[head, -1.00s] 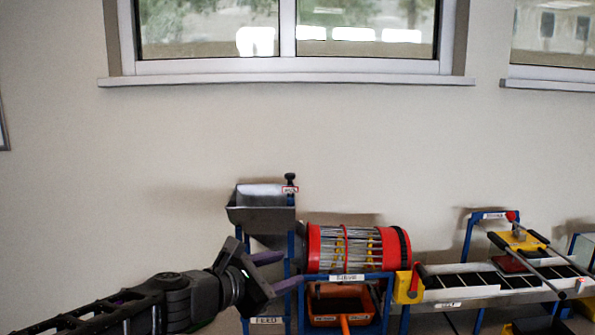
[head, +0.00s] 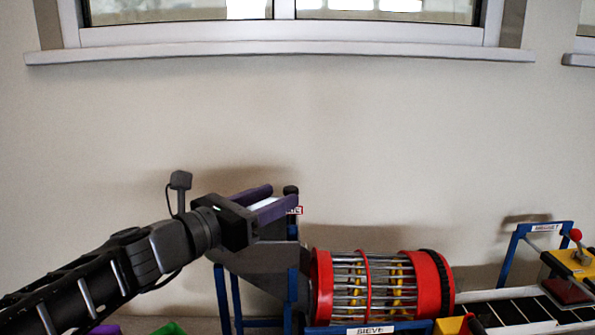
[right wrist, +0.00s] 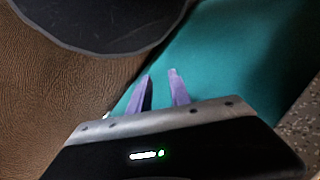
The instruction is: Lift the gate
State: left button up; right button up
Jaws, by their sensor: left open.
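The gate's black knob (head: 290,190) stands at the top of the grey feed hopper (head: 262,264), above a small red-and-white label. My left gripper (head: 283,196) is open, its purple fingers pointing right at knob height. The fingertips are close to the knob; I cannot tell whether it sits between them. The gripper hides much of the hopper's top, and the gate plate itself is not clear. My right gripper (right wrist: 161,85) shows in the right wrist view, open and empty, away from the machine.
A red-ended sieve drum (head: 380,284) lies right of the hopper on a blue frame. Further right are a black-and-white conveyor (head: 515,312) and a yellow magnet block (head: 570,263). Green and purple pieces show at the bottom left.

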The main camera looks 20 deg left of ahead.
pick_arm(q)
jog(key=shift+w+a+r, duration=0.1)
jog(key=shift+w+a, duration=0.05)
jog(key=shift+w, duration=0.2)
jog(key=shift+s, duration=0.15)
jog(key=x, duration=0.8)
jog(key=shift+s, duration=0.1)
grip_shut()
dwell(0.4)
dwell(0.9)
